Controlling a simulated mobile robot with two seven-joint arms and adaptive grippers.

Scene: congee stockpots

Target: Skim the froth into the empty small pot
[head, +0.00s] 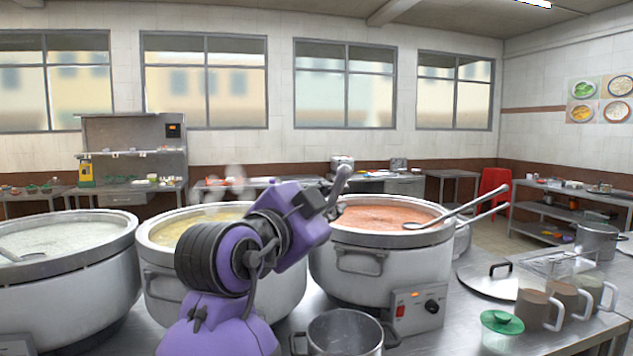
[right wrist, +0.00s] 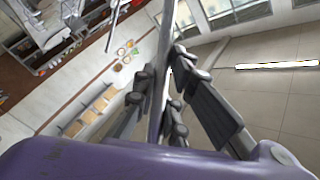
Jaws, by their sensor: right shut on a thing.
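The small pot (head: 345,333) stands at the front edge of the head view, open on top, with a grey inside and no contents that I can see. Three large stockpots stand behind it: the left one holds whitish congee (head: 60,240), the middle one yellowish liquid (head: 170,232), the right one orange-red liquid (head: 385,217). I cannot make out froth clearly. My right gripper (head: 325,200) is in front of the middle and right stockpots. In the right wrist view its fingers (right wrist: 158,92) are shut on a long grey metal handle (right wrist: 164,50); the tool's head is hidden. My left gripper is not in view.
A ladle (head: 460,208) leans out of the right stockpot, another (head: 20,257) lies in the left one. Steam (head: 232,185) rises over the middle stockpot.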

